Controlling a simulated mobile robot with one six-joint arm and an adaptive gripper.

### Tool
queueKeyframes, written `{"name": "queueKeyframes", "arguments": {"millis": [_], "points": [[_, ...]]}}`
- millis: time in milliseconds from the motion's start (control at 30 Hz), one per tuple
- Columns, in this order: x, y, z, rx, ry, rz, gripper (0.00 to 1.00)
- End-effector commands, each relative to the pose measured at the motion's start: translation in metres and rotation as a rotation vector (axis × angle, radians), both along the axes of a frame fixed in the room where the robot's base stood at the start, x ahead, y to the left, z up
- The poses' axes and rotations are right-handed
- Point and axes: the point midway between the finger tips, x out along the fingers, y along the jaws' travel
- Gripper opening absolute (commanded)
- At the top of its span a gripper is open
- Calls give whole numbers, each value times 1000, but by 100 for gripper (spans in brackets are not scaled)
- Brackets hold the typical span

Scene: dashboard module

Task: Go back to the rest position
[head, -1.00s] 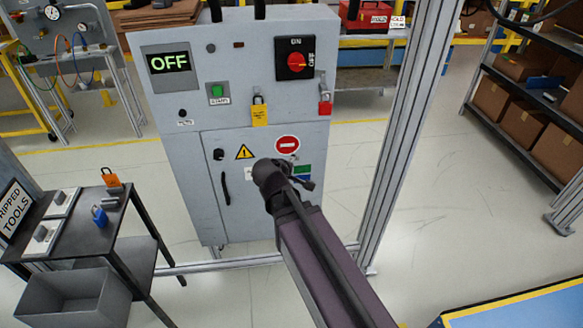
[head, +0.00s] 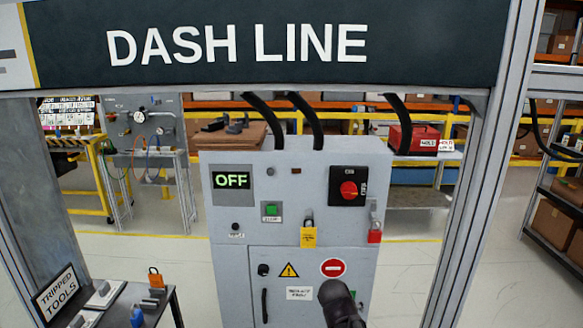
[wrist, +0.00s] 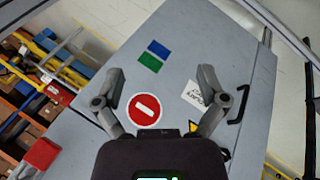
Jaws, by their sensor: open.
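My gripper (wrist: 160,84) is open and empty in the wrist view, with its fingers spread in front of the grey cabinet door. In the head view only a dark part of my arm shows at the bottom, in front of the control cabinet (head: 225,275). The cabinet's display (head: 231,181) reads OFF. The red rotary switch (head: 348,190) is at the upper right of its front. A yellow padlock tag (head: 308,236) hangs in the middle, and a red padlock (head: 375,236) hangs at the right side.
A metal frame with a DASH LINE sign (head: 420,40) spans the front of the cabinet. A tripped tools table (head: 165,315) with an orange padlock (head: 155,278) stands at the lower left. Shelves with boxes (head: 552,222) are at the right. Open floor (head: 490,265) lies between.

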Motion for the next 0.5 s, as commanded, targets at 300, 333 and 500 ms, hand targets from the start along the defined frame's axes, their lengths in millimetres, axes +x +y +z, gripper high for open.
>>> {"name": "queueKeyframes", "arguments": {"millis": [300,333,500], "points": [[-61,-7,4,351,220,-335,92],[-65,-6,4,374,235,-353,92],[-77,-3,6,449,290,-416,92]]}}
